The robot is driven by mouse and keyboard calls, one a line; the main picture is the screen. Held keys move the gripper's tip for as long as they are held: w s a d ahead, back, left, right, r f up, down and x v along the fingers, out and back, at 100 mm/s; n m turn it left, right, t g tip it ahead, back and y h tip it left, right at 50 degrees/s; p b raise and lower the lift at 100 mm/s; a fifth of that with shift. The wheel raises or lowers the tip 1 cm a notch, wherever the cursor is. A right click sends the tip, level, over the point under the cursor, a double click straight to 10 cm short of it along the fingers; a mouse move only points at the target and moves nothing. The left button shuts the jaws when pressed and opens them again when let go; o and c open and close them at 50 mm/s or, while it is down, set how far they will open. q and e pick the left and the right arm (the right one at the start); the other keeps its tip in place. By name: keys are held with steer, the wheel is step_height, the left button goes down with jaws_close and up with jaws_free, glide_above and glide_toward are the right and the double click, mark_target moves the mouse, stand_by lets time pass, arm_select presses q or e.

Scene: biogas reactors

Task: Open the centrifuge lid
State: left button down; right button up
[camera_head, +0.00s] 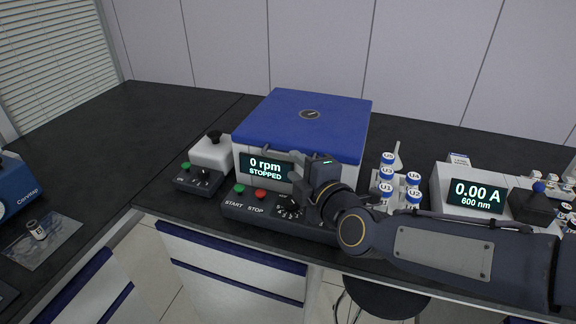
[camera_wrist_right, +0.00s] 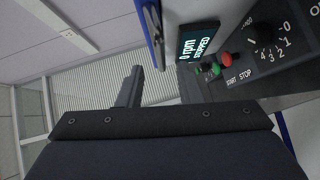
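The centrifuge has a white body and a blue lid (camera_head: 305,122) with a round dark emblem on top. The lid is down, and its edge shows in the right wrist view (camera_wrist_right: 152,32). The display (camera_head: 266,168) reads 0 rpm, STOPPED, and also shows in the right wrist view (camera_wrist_right: 198,43). My right gripper (camera_head: 300,160) is in front of the centrifuge, just right of the display and below the lid's front edge. Its fingers stand apart in the right wrist view (camera_wrist_right: 160,78), with nothing seen between them. Contact with the lid cannot be told. My left gripper is out of view.
A control panel with green START and red STOP buttons (camera_head: 260,194) and a dial lies below the display. A rack of blue-capped vials (camera_head: 387,187) and a photometer (camera_head: 478,195) stand right. A small white-topped device (camera_head: 210,152) stands left. The left dark bench (camera_head: 100,140) is mostly clear.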

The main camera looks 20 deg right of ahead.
mark_target(287, 159)
steer(key=x, duration=0.5)
steer(key=shift+w+f+b, duration=0.15)
steer(key=shift+w+b, duration=0.2)
jaws_close()
